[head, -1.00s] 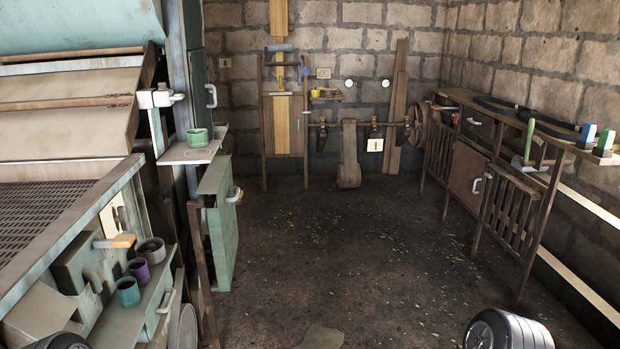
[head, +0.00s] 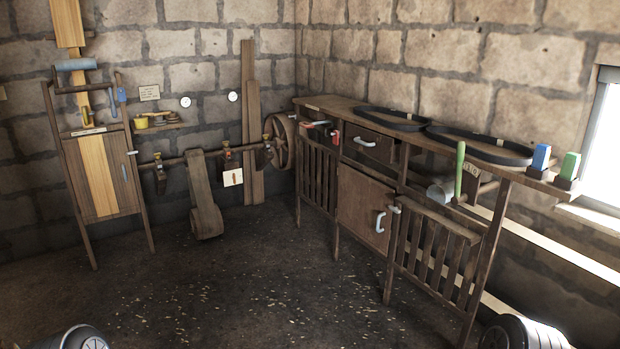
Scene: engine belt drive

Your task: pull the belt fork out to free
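I cannot single out the belt fork with certainty. A pale yellow belt-like strip (head: 98,176) runs down the stand's front. A dark shaft (head: 180,160) runs right from the stand to a spoked wheel (head: 281,145) near the corner. Neither of my grippers is in view. Grey rounded parts of my own body show at the lower left and lower right edges.
A wooden bench (head: 368,202) with slatted fronts lines the right wall. The middle floor (head: 250,280) is clear.

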